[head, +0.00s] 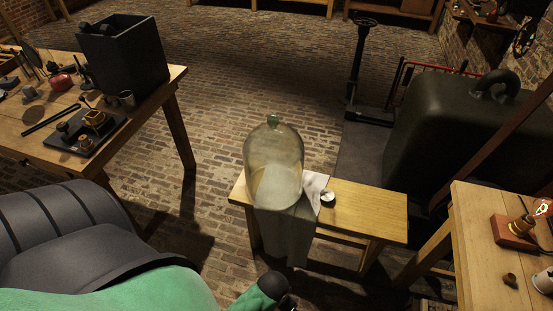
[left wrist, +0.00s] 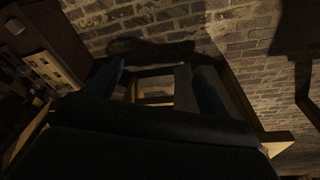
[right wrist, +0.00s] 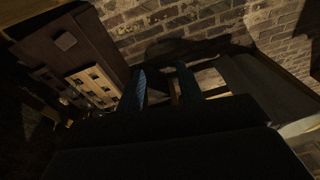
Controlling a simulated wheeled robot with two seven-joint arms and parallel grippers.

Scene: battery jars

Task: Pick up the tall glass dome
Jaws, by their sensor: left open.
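The tall glass dome (head: 273,165) stands upright on a small wooden bench (head: 365,212). It is clear, slightly yellowish glass with a green knob on top. A pale cloth (head: 313,190) lies against its right side, and cloth hangs down the bench front below it. My left gripper (left wrist: 160,78) is open and empty in the left wrist view, its two fingers well apart. My right gripper (right wrist: 164,80) shows two bluish fingers with a gap between them and nothing held. The dome cannot be made out in either dark wrist view.
A small round object (head: 328,197) lies beside the cloth. A workbench (head: 160,92) with a black box (head: 122,55) and tools stands at left. A large dark case (head: 450,130) is behind. Brick floor lies open beyond the bench.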

